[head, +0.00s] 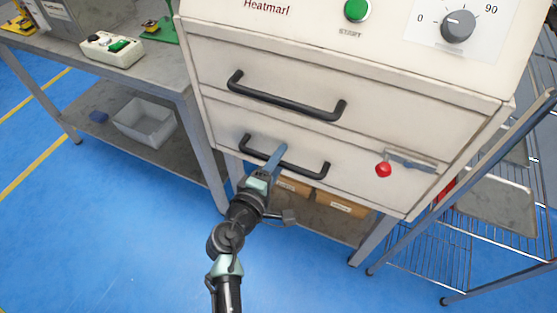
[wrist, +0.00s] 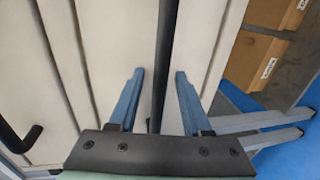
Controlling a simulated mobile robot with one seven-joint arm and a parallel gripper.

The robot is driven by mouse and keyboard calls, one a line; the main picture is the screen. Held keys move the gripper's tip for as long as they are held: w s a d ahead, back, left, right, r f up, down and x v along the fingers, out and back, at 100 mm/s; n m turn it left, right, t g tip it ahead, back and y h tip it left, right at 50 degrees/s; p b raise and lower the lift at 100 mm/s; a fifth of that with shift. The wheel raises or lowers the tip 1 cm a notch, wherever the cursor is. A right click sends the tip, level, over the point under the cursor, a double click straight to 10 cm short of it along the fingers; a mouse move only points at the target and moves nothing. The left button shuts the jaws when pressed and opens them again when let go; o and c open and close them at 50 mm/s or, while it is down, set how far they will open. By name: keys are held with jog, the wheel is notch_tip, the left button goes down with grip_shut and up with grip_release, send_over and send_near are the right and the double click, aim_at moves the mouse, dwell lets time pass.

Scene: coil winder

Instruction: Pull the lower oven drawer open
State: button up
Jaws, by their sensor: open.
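The cream oven's lower drawer (head: 345,178) looks shut, with its front flush below the upper drawer (head: 330,120). Its black bar handle (head: 305,171) runs across the front. My gripper (head: 276,157) is at the left-middle part of this handle, open. In the wrist view my gripper (wrist: 159,73) has one blue finger on each side of the lower handle (wrist: 165,40), with gaps on both sides. The bar passes between the fingers and goes down behind the dark palm edge. The upper drawer's black handle (head: 285,103) is above; its end shows at left in the wrist view (wrist: 20,138).
A latch with a red knob (head: 383,170) sits on the lower drawer's right side. Cardboard boxes (head: 340,205) stand on a shelf under the oven. A wire rack (head: 480,225) is at right, a grey workbench (head: 150,75) at left. Blue floor in front is clear.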

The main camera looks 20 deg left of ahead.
grip_shut()
dwell(1.4)
